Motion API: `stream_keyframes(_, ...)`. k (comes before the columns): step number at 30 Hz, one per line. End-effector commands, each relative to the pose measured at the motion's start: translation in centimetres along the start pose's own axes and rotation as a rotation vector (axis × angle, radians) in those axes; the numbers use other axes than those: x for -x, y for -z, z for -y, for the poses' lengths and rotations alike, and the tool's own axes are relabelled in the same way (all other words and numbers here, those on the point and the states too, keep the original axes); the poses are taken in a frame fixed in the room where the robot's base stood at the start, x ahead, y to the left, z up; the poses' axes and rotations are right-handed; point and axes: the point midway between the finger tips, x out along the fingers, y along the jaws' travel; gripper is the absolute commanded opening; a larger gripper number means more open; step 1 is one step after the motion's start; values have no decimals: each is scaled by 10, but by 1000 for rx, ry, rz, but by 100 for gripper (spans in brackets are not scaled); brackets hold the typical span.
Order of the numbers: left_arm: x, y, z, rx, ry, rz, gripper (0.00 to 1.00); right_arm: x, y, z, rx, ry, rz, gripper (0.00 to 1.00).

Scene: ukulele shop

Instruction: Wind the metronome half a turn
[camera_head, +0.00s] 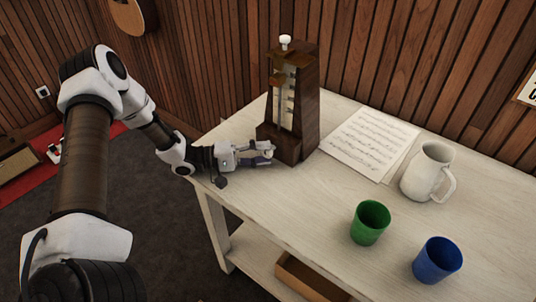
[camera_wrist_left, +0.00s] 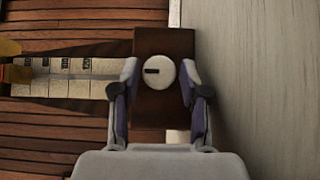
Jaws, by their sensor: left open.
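The metronome (camera_head: 290,105) is a dark wooden tapered box standing upright at the back left of the table. It has a pale scale strip and a white knob on top. In the left wrist view its lower block (camera_wrist_left: 165,42) shows a round white winding key (camera_wrist_left: 159,73) with a dark mark pointing left. My left gripper (camera_head: 266,152) is at the metronome's low front. In the wrist view its open fingers (camera_wrist_left: 159,92) stand on either side of the key, with gaps between them and it. My right gripper is not in view.
On the pale table (camera_head: 290,215) lie sheets of music (camera_head: 370,140) right of the metronome. A white pitcher (camera_head: 424,170), a green cup (camera_head: 370,222) and a blue cup (camera_head: 438,260) stand further right. The table's front left is clear. A box (camera_head: 305,278) sits on the lower shelf.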

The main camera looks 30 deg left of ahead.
Motion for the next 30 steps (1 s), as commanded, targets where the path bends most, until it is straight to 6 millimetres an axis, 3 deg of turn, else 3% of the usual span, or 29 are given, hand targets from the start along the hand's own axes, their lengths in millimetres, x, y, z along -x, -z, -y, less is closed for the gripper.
stream_keyframes(3,-14,0,1,1,2,1,44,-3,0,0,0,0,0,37)
stream_keyframes(11,-16,0,0,1,0,-1,44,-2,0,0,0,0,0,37)
stream_keyframes(12,-16,0,0,1,0,-1,30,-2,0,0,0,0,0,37)
stream_keyframes(15,-16,0,0,1,0,-1,0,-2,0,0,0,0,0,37)
stream_keyframes(23,-16,0,-1,-4,6,-1,0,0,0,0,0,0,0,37)
stream_keyframes(30,-16,0,-5,-51,55,0,0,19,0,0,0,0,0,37)
